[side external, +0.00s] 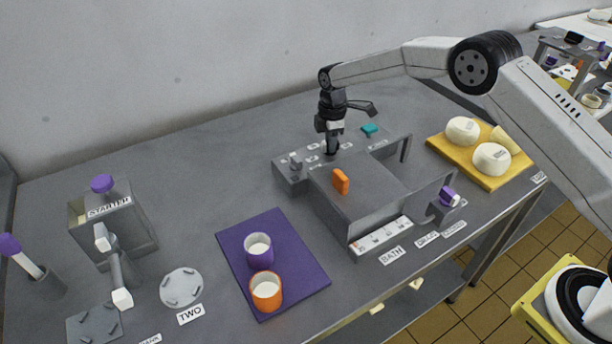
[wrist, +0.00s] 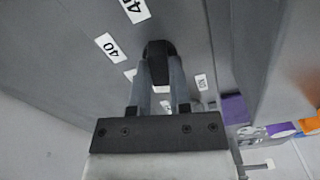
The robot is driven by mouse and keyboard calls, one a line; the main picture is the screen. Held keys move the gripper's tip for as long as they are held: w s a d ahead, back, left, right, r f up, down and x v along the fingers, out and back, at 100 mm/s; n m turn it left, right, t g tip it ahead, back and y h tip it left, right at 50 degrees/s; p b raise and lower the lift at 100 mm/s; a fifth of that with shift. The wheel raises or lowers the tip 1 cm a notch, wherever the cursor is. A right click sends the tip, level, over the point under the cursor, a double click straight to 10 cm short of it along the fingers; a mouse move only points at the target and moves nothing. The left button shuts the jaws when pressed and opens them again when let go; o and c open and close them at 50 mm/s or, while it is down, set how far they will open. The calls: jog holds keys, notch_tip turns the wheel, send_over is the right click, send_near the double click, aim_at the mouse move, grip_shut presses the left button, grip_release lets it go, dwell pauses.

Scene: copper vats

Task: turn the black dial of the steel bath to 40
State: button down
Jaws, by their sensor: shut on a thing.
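The steel bath (side external: 352,213) stands in the middle of the bench, with a flat control panel (side external: 287,177) at its back left. My gripper (side external: 332,147) points down onto this panel. In the wrist view my gripper (wrist: 160,88) has its fingers shut on the black dial (wrist: 158,50). The label 40 (wrist: 111,47) lies to the upper left of the dial, and a label that seems to read 45 (wrist: 135,9) is at the top. Another label is partly hidden by the left finger. I cannot tell which number the dial points at.
A small grey knob (side external: 295,163) sits on the panel left of my gripper. A purple mat (side external: 285,290) with two cups lies at front left. A yellow board (side external: 491,181) with cheeses is at right.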

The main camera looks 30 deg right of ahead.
jog(key=m, duration=1)
jog(key=shift+m, duration=0.4)
jog(key=m, duration=0.5)
jog(key=shift+m, duration=2.5)
jog(key=c, duration=0.6)
grip_release()
jog(key=shift+o, duration=0.2)
jog(key=shift+r, duration=0.1)
